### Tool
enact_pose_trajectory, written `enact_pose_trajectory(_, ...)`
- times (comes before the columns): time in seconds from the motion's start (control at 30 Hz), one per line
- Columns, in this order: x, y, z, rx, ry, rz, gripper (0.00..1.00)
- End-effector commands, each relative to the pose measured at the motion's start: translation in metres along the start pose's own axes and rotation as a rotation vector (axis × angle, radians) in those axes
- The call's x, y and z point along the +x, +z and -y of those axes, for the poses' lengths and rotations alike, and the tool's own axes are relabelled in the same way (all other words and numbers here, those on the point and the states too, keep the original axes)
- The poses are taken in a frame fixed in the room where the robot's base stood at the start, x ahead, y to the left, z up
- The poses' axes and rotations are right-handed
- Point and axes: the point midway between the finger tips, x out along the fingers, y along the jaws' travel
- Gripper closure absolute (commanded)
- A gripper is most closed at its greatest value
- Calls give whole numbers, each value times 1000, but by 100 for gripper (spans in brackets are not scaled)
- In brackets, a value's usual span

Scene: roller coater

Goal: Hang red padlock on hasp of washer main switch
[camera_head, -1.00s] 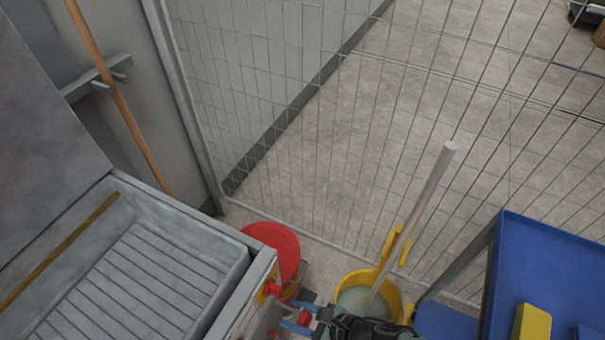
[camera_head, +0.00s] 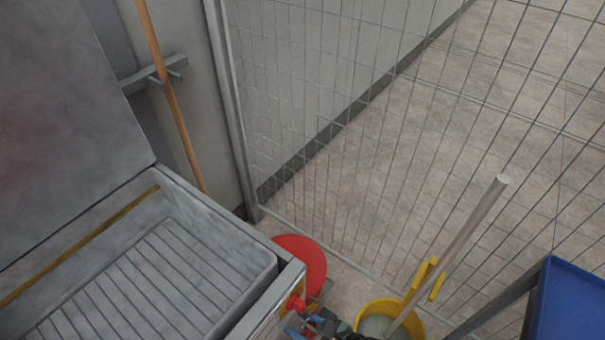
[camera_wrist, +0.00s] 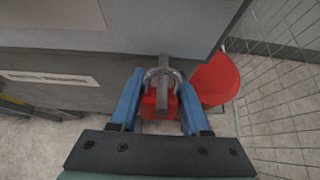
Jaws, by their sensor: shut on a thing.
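The red padlock (camera_wrist: 159,106) is between the two blue fingers of my gripper (camera_wrist: 160,104) in the wrist view, its metal shackle (camera_wrist: 151,75) pointing away from my wrist. A grey bar (camera_wrist: 163,66) from the machine side overlaps the shackle. I cannot tell whether the shackle is around the bar or only in line with it. In the head view, the red main switch (camera_head: 296,303) with a yellow plate is on the washer's front corner. My blue fingertips show just below it at the bottom edge. The padlock is not clear there, and the hasp cannot be made out.
The open grey washer basin (camera_head: 160,290) fills the lower left. A red round stool (camera_head: 303,262) stands beside its corner. A yellow bucket (camera_head: 418,318) with a mop handle (camera_head: 465,232) and a blue cart (camera_head: 575,305) are to the right. A wire fence (camera_head: 400,130) stands behind.

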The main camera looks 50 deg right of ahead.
Motion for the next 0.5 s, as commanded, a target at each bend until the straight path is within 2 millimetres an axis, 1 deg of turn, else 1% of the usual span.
enact_pose_trajectory(0.4, 0, 0, 0, 0, 0, 1, 100)
enact_pose_trajectory(0.43, 0, 0, 0, 0, 0, 1, 52)
enact_pose_trajectory(0.5, 0, 0, 0, 0, 0, 1, 39)
